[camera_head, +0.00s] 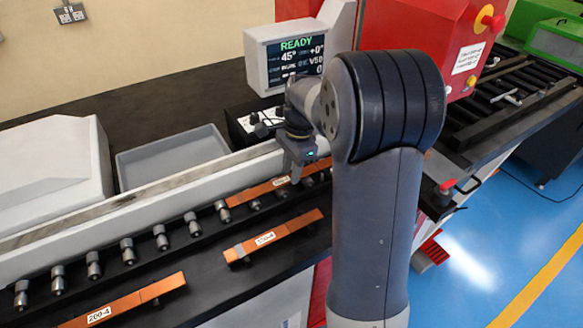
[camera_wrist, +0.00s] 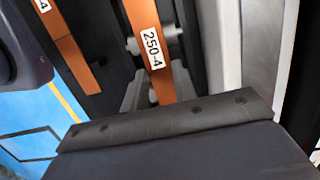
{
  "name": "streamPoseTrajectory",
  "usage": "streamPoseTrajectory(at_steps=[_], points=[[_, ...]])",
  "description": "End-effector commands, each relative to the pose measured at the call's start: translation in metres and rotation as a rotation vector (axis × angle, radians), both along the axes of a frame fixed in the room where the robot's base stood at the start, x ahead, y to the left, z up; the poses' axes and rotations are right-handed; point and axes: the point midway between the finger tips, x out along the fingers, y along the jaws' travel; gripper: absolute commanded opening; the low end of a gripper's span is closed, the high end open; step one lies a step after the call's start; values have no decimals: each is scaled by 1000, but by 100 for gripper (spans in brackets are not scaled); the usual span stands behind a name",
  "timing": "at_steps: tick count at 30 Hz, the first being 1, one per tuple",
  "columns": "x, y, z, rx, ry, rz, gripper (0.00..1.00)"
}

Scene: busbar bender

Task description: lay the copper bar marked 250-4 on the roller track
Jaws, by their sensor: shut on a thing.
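The copper bar marked 250-4 (camera_wrist: 145,20) runs up and away from my gripper in the wrist view, its white label readable. In the head view this bar (camera_head: 250,194) lies along the roller track (camera_head: 128,248), over the rollers near its right part. It looks level with the track; whether it rests on the rollers or hangs just above, I cannot tell. My gripper (camera_head: 295,173) points down and is shut on the bar near its label. The fingertips are partly hidden, and my arm hides the track's right end.
Another copper bar (camera_head: 275,238) lies on the dark table in front of the track, and one marked 200-4 (camera_head: 135,301) lies further left. A white fence (camera_head: 130,205) runs behind the rollers. A grey tray (camera_head: 170,158) and a screen reading READY (camera_head: 297,62) stand behind.

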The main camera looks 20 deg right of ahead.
Motion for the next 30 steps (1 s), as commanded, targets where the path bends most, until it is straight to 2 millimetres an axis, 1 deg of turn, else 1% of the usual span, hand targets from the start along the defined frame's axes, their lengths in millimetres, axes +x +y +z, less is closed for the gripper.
streamPoseTrajectory(at_steps=[2,10,11,18,20,26,30], points=[[0,0,-3,0,-1,0,0],[0,0,-3,0,-2,0,0],[0,0,-3,0,-2,0,28],[0,0,-3,0,-1,0,48],[0,0,-3,0,-1,0,52],[0,0,-3,0,0,0,52],[1,-2,5,-1,-4,-1,52]])
